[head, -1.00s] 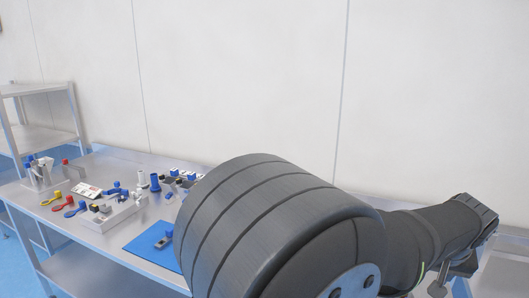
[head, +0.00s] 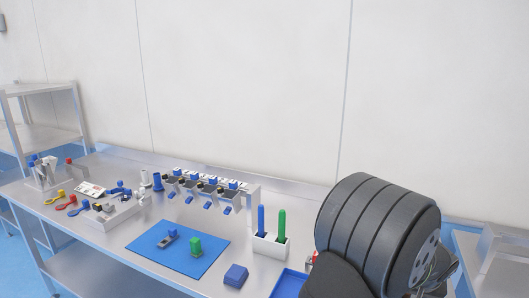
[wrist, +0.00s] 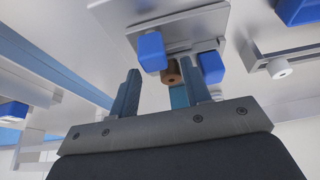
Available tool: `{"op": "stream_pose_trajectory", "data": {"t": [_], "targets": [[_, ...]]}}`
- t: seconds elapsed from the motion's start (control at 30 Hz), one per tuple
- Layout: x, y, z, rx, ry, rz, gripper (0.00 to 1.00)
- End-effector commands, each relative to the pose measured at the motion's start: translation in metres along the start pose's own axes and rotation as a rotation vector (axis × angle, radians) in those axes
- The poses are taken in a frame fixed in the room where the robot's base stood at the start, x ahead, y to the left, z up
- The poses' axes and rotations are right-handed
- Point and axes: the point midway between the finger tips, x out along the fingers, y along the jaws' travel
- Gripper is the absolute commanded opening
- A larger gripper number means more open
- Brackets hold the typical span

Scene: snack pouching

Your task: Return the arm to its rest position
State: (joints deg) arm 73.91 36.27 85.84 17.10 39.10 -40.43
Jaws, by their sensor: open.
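My gripper (wrist: 161,76) shows in the wrist view with its two fingers apart and nothing visibly held between them. Beyond the fingers are blue blocks (wrist: 152,51) on a grey metal fixture and a brown round piece (wrist: 171,72); I cannot tell their exact distance. In the head view, my dark grey arm fills the lower right, and the gripper itself is not visible there.
A row of dispensers with blue parts (head: 228,210) stands behind the mat. A white holder (head: 270,247) with a blue and a green stick, a blue stack (head: 235,275) and a blue tray (head: 289,286) lie to its right. Tools and a white tray (head: 118,213) are at left.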

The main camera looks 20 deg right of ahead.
Motion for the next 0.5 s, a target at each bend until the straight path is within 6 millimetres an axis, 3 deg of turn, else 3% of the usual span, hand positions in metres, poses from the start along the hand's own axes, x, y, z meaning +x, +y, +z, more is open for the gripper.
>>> {"op": "stream_pose_trajectory", "data": {"t": [0.23, 0.5], "targets": [[0.019, -0.001, -0.044, -0.002, -0.001, 0.0, 0.44], [-0.042, 0.0, -0.043, 0.0, 0.002, 0.003, 0.44]]}}
